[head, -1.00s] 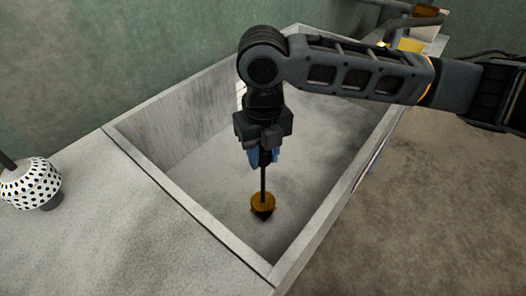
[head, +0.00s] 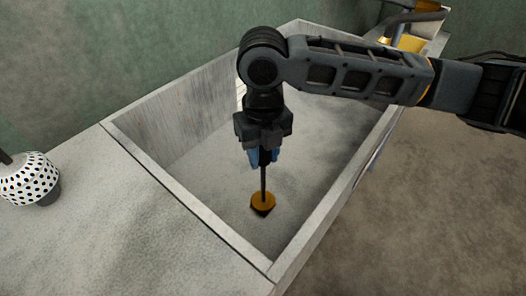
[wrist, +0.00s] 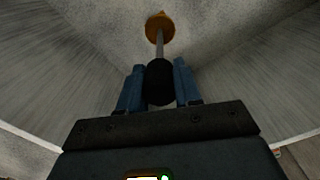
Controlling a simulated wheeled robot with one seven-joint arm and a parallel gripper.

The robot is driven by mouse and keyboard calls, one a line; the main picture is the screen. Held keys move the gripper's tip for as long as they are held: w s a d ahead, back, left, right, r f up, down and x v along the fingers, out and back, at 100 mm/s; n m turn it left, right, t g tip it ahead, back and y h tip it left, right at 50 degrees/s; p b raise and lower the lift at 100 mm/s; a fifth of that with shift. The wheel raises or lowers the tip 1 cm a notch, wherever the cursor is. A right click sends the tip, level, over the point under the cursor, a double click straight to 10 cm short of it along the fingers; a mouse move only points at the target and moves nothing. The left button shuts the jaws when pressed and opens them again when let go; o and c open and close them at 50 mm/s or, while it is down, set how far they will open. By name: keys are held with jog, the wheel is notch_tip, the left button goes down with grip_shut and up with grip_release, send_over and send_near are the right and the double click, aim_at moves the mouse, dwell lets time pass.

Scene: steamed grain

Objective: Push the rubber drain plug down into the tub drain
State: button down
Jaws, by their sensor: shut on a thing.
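The drain plug (head: 263,202) is an orange-brown disc with a dark tapered underside, on a thin dark rod topped by a black knob. My gripper (head: 264,157) has blue fingers and is shut on the black knob (wrist: 160,83), with the rod and plug hanging below, roughly upright. The plug is low inside the grey tub (head: 212,222), near its front corner; the wrist view shows the orange disc (wrist: 160,27) at the rod's far end. The drain opening is not visible; I cannot tell whether the plug touches the tub floor.
Tub walls stand close around my gripper. A grey ledge (head: 110,215) lies left of the tub and holds a white dotted shade-like object (head: 30,180). Pipes and a yellow object (head: 410,43) are at the back right. Bare floor (head: 430,200) lies to the right.

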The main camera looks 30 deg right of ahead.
jog(key=shift+f, duration=0.15)
jog(key=shift+f+b, duration=0.65)
jog(key=shift+f, duration=0.15)
jog(key=c, duration=0.7)
grip_release()
notch_tip(320, 180, up, 8)
jog(key=shift+f+p, duration=0.1)
jog(key=shift+p, duration=0.2)
jog(key=shift+r+p, duration=1.95)
jog(key=shift+r, duration=0.55)
